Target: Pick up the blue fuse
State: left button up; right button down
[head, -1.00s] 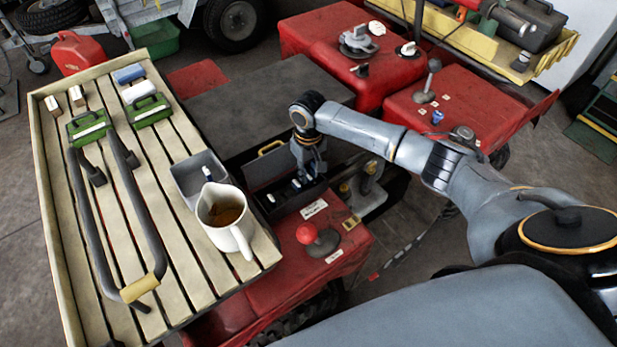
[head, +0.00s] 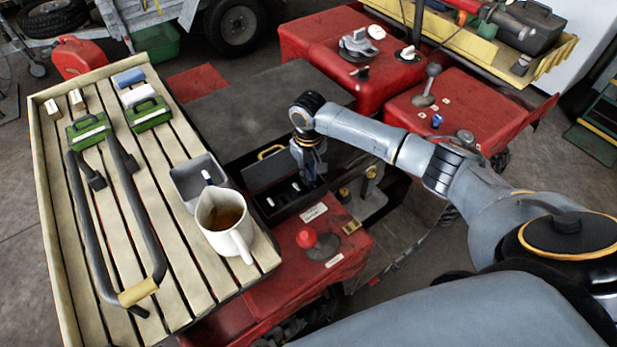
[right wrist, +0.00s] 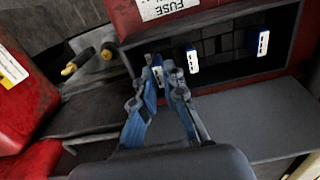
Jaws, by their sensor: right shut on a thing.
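An open dark fuse box (head: 287,207) sits on the red machine, with its grey lid raised behind it. My right gripper (right wrist: 165,72) reaches into the box and is shut on a fuse (right wrist: 157,74) with a white face. The fingers hide most of this fuse, so its body colour is unclear. Beside it stand another white-faced fuse (right wrist: 192,61) and, farther right, a fuse with a blue side (right wrist: 263,42). In the head view my right gripper (head: 316,178) points down at the box's right end. My left gripper is not in view.
A slatted rack (head: 60,235) on the left carries a mug (head: 231,240), a grey tray (head: 186,181) with a small white-topped piece, and green-based handled blocks.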

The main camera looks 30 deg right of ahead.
jog(key=a+r, duration=0.1)
jog(key=r, duration=0.1)
jog(key=s+a+r, duration=0.1)
jog(key=r, duration=0.1)
jog(key=s+a+r+b, duration=0.1)
jog(key=r, duration=0.1)
jog(key=shift+a+r, duration=0.4)
jog(key=s+a+r+b, duration=0.1)
jog(key=s+a+r, duration=0.4)
jog(key=a, duration=0.3)
jog(key=shift+a, duration=0.2)
jog(key=shift+w+d+f+p, duration=0.75)
jog(key=shift+w+f, duration=0.2)
jog(key=shift+f, duration=0.8)
jog(key=shift+w+d+f+p, duration=0.7)
jog(key=shift+w+f, duration=0.3)
jog(key=shift+f, duration=0.75)
jog(key=shift+w+d+f+p, duration=0.75)
jog(key=shift+w+f, duration=0.2)
jog(key=shift+f, duration=0.8)
jog(key=shift+f, duration=0.35)
